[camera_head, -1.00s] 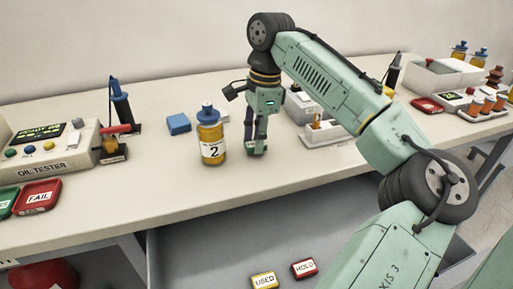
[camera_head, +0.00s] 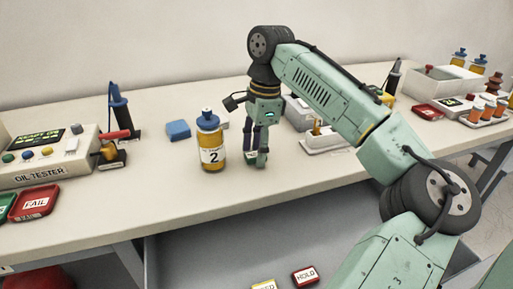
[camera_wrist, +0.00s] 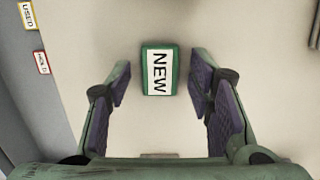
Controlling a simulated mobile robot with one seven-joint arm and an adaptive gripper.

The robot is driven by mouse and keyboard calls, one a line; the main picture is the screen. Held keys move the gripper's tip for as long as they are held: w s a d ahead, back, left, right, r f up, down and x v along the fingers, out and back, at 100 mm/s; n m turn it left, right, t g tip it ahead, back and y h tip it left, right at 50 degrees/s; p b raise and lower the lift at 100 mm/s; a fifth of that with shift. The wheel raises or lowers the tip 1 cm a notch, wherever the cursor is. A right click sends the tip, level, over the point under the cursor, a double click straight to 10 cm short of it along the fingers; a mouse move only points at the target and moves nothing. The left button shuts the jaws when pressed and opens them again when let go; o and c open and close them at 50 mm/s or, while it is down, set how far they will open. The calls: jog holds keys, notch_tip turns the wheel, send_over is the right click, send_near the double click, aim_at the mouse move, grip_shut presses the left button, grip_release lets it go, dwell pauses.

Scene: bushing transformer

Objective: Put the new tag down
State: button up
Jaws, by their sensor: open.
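The new tag (camera_wrist: 159,70) is a green block with a white label reading NEW. In the wrist view it lies flat on the pale bench top, between and just beyond my fingertips. My gripper (camera_wrist: 161,88) is open, with a finger to each side of the tag and clear gaps between. In the head view my gripper (camera_head: 257,158) points down at the bench, just right of the bottle marked 2 (camera_head: 211,142). The tag cannot be made out clearly there, behind or between the fingers.
An open drawer below the bench edge holds the HOLD tag (camera_head: 305,275) and the USED tag (camera_head: 264,285). A blue block (camera_head: 178,129) lies left of the bottle. A white tray (camera_head: 325,142) stands close right of my gripper. The oil tester (camera_head: 40,150) is far left.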

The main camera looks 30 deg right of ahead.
jog(key=shift+r, duration=0.1)
notch_tip(320, 180, up, 12)
jog(key=d, duration=0.1)
jog(key=shift+s+d, duration=0.2)
jog(key=shift+a, duration=0.1)
dwell(0.6)
